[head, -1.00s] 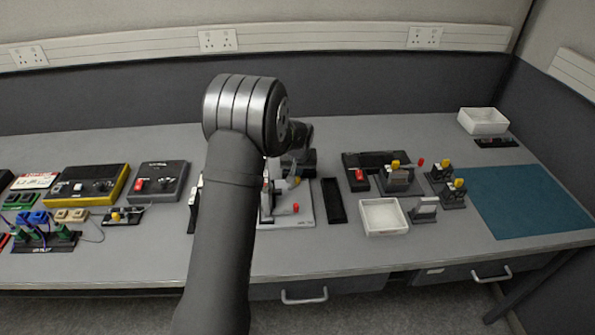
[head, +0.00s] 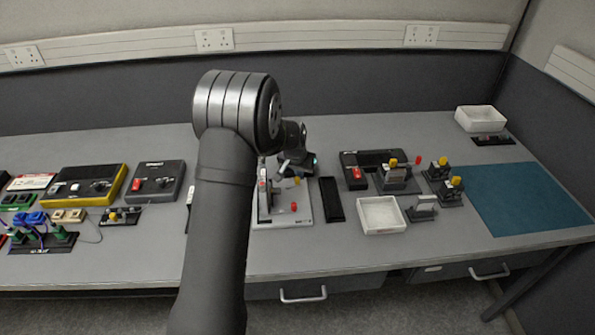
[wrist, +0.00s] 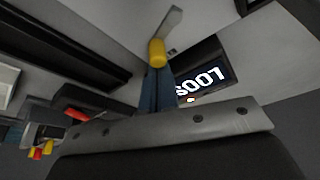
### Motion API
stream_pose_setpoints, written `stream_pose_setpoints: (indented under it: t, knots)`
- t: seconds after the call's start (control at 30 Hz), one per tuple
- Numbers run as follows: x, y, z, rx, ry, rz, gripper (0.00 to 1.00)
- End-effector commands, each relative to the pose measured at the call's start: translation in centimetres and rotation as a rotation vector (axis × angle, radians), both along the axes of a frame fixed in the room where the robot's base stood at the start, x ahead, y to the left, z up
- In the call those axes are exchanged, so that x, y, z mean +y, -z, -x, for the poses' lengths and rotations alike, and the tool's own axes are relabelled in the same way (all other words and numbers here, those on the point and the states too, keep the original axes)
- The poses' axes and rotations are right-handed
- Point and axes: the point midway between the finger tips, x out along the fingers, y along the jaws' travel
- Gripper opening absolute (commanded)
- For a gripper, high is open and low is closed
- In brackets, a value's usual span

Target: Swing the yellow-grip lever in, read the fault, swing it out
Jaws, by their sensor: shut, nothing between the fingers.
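The yellow grip (head: 297,181) of the lever stands on a pale board (head: 272,222) in the middle of the bench, right of my arm. In the wrist view the yellow grip (wrist: 157,52) sits on a flat grey metal arm, just beyond my fingertips. My gripper (wrist: 157,76) is shut and empty; I cannot tell whether it touches the grip. A dark display (wrist: 200,82) right of the fingers shows tilted white characters that look like "S007" in this view. My gripper (head: 298,172) is close above the board in the head view, its fingertips hard to make out.
A red knob (head: 294,207) is on the same board. A black strip (head: 332,200) and a white tray (head: 381,228) lie to the right, with yellow-topped fixtures (head: 452,186) beyond. A teal mat (head: 525,200) lies clear at far right. Several control boxes stand at left.

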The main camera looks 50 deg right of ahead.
Motion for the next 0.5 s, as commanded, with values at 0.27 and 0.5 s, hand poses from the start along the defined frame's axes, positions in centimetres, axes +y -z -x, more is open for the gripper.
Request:
stream_pose_setpoints:
  t: [0.27, 0.5]
  knots:
    - [0.5, 0.1, 1.2, 0.001, 0.121, -0.003, 0.0]
    - [1.2, 0.0, 2.0, 0.0, 0.12, -0.003, 0.0]
